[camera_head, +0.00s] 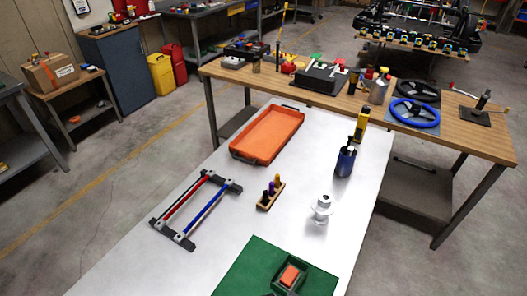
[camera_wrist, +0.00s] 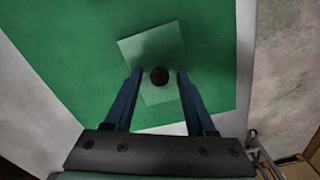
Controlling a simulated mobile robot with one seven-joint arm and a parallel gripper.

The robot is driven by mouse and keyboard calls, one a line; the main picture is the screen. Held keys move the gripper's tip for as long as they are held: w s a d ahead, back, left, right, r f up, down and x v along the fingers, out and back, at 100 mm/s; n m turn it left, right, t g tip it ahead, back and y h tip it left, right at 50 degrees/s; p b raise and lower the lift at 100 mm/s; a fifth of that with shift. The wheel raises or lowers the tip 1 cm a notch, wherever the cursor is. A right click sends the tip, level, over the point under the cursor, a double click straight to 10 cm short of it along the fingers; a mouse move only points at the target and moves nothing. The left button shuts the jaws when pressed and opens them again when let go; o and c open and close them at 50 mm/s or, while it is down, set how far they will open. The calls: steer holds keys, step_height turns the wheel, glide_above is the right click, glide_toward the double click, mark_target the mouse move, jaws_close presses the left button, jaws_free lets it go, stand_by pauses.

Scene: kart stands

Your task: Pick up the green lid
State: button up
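The green lid (camera_wrist: 145,48) is a pale green square plate with a round black knob (camera_wrist: 159,76) in its middle. It lies over the green mat (camera_wrist: 70,60) in the wrist view, turned a little against the mat's edges. My gripper (camera_wrist: 159,73) is open, with one blue finger on each side of the knob and a gap on both sides. The fingers overlap the lid's near part in the picture; I cannot tell their height above it. The lid and gripper do not show in the head view.
A green open box (camera_head: 305,276) with an orange block (camera_head: 290,276) inside stands on the mat in the head view. A white spool-like part (camera_head: 322,207), a peg rack (camera_head: 265,203), a red-and-blue rod frame (camera_head: 172,241) and an orange tray (camera_head: 246,157) stand farther back.

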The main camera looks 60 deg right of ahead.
jaws_close()
